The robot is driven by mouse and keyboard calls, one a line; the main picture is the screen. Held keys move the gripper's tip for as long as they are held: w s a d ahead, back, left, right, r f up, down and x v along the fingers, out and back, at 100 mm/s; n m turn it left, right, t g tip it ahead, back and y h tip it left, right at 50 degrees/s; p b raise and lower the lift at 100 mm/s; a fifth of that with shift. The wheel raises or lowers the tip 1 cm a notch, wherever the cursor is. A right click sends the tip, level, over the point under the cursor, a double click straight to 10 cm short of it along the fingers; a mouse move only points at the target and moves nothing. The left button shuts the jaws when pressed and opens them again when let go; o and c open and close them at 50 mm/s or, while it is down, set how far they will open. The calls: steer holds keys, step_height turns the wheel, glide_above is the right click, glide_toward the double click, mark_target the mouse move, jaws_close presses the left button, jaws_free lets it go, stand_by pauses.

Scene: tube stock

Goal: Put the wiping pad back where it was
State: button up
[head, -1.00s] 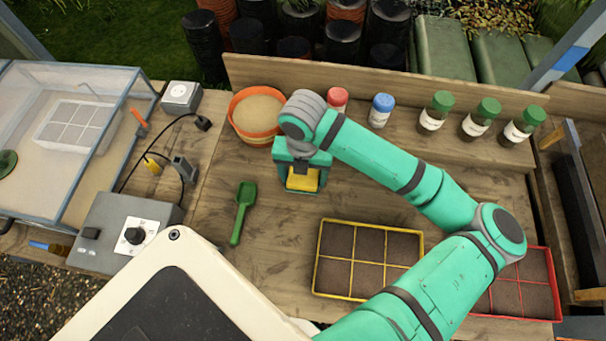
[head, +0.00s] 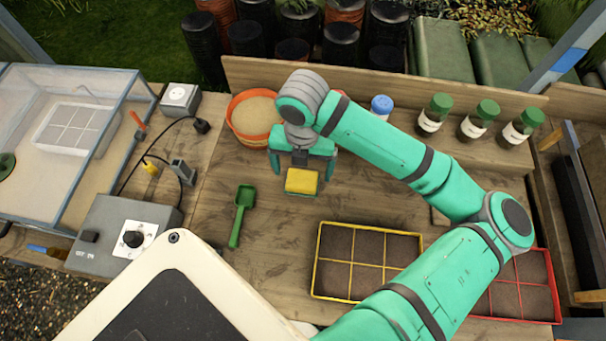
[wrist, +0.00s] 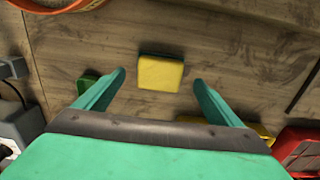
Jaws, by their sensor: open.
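The wiping pad (head: 302,181) is a small block, yellow on top with a dark green layer below. It lies on the wooden bench top, right of the green scoop and above the yellow-rimmed tray in the head view. My gripper (head: 302,163) is open and empty, above and just behind the pad, with its fingers spread to either side. In the wrist view the pad (wrist: 160,73) shows whole in the gap between the two fingertips (wrist: 159,80), with clear space on both sides and no finger touching it.
The green scoop (head: 241,215) lies left of the pad. An orange pot (head: 241,138) stands behind left, with bottles (head: 477,124) along the back. The yellow-rimmed tray (head: 317,260) and a red-rimmed tray (head: 552,290) sit in front. Bare bench lies right of the pad.

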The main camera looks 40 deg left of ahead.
mark_target(303, 178)
step_height(303, 178, up, 7)
steer(key=shift+s+r, duration=0.15)
steer(key=shift+d, duration=0.1)
stand_by(0.7)
